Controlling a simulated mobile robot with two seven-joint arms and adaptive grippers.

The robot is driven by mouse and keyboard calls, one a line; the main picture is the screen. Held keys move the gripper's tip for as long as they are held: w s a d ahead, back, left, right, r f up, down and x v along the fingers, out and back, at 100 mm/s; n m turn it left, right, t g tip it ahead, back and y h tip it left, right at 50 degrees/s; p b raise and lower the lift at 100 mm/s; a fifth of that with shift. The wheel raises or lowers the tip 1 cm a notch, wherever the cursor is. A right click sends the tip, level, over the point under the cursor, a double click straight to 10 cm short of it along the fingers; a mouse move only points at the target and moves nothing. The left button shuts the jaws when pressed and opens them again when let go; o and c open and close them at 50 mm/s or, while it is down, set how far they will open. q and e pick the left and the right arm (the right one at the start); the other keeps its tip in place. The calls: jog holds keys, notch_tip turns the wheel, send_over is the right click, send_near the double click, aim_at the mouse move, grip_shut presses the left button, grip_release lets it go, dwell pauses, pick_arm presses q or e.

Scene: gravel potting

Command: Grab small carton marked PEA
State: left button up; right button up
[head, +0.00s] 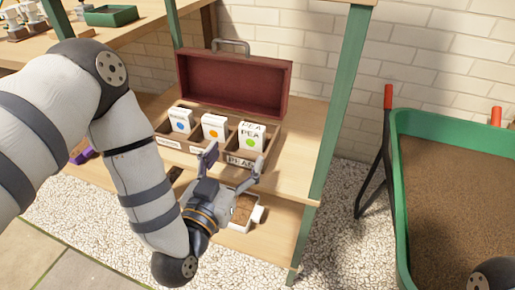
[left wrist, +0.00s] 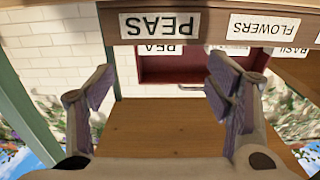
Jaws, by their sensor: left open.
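The small white carton marked PEA (head: 250,138), with a green dot, stands in the right compartment of the open seed box (head: 165,141). In the left wrist view, which is upside down, part of the PEA carton (left wrist: 158,49) shows past the box's front wall with its PEAS label (left wrist: 160,26). My left gripper (head: 233,163) is open and empty, just in front of that label, with its fingers apart. The open left gripper (left wrist: 162,88) also shows in the left wrist view. My right gripper is not in view.
A carton with an orange dot (head: 214,127) and one with a blue dot (head: 180,121) stand left of the PEA carton. The raised red lid (head: 232,84) is behind. A green shelf post (head: 338,105) and a soil-filled wheelbarrow (head: 402,190) are to the right.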

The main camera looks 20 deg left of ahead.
aim_at(250, 132)
pick_arm(q)
jog(key=shift+w+b, duration=0.3)
jog(key=shift+w, duration=0.85)
jog(key=w+b, duration=0.3)
jog(key=w, duration=0.2)
jog(key=shift+w+d, duration=0.1)
jog(key=shift+w, duration=0.25)
jog(key=shift+r, duration=0.1)
jog(key=c, duration=1.2)
